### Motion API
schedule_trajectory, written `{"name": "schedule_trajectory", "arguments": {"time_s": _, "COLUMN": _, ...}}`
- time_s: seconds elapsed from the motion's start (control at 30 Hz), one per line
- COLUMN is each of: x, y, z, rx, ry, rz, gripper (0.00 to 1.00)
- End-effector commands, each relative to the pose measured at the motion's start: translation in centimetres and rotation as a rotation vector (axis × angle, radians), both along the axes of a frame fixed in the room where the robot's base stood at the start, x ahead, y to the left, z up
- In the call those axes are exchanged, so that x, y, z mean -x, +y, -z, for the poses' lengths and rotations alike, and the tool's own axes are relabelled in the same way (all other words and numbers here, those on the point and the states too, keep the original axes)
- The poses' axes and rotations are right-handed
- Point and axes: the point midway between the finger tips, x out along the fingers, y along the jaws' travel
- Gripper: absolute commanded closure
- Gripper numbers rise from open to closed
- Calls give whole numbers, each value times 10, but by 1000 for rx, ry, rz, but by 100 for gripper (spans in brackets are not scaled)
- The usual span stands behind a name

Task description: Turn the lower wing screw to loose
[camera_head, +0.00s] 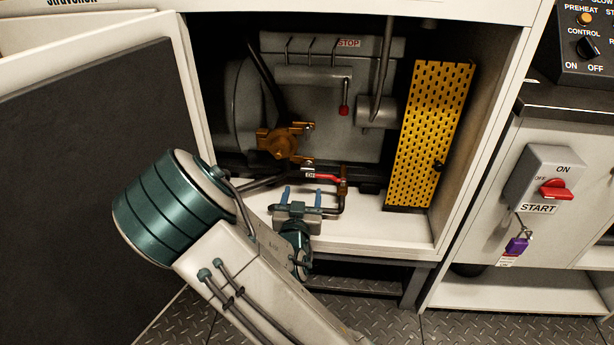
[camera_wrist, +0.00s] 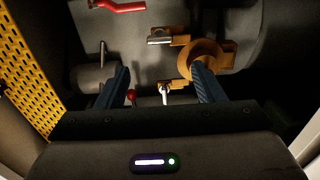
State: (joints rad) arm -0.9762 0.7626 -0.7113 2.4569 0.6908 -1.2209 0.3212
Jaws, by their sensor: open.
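The orange-brown clamp body (camera_head: 280,143) sits on the grey vessel inside the open cabinet, with small metal wing screws on its right side. The lower wing screw (camera_head: 307,161) is just above the red lever; the upper one (camera_head: 308,127) is above it. The wrist view looks upside down against the head view, so the lower screw (camera_wrist: 160,37) shows at the top and the upper one (camera_wrist: 165,90) below it. My gripper (camera_head: 303,190) is open and empty, its blue fingers below the lower screw in the head view. In the wrist view, my gripper (camera_wrist: 160,68) has the right finger overlapping the clamp.
A red lever (camera_head: 322,177) on a dark pipe lies close above my fingers in the head view. A yellow perforated panel (camera_head: 430,135) stands at the right. A red-tipped rod (camera_head: 345,108) hangs above. The open door (camera_head: 90,180) is at the left.

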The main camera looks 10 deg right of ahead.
Motion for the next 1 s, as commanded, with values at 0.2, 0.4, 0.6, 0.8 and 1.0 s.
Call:
{"name": "schedule_trajectory", "arguments": {"time_s": 0.2, "x": -47, "y": -16, "z": 3, "rx": 2, "ry": -3, "rz": 1, "gripper": 38}}
{"name": "schedule_trajectory", "arguments": {"time_s": 0.4, "x": -78, "y": -26, "z": 3, "rx": 1, "ry": 0, "rz": 0, "gripper": 38}}
{"name": "schedule_trajectory", "arguments": {"time_s": 0.6, "x": -92, "y": -30, "z": 1, "rx": 0, "ry": 2, "rz": -1, "gripper": 38}}
{"name": "schedule_trajectory", "arguments": {"time_s": 0.8, "x": -94, "y": -30, "z": 0, "rx": 0, "ry": 2, "rz": -1, "gripper": 38}}
{"name": "schedule_trajectory", "arguments": {"time_s": 1.0, "x": -94, "y": -30, "z": 0, "rx": 0, "ry": 2, "rz": -1, "gripper": 66}}
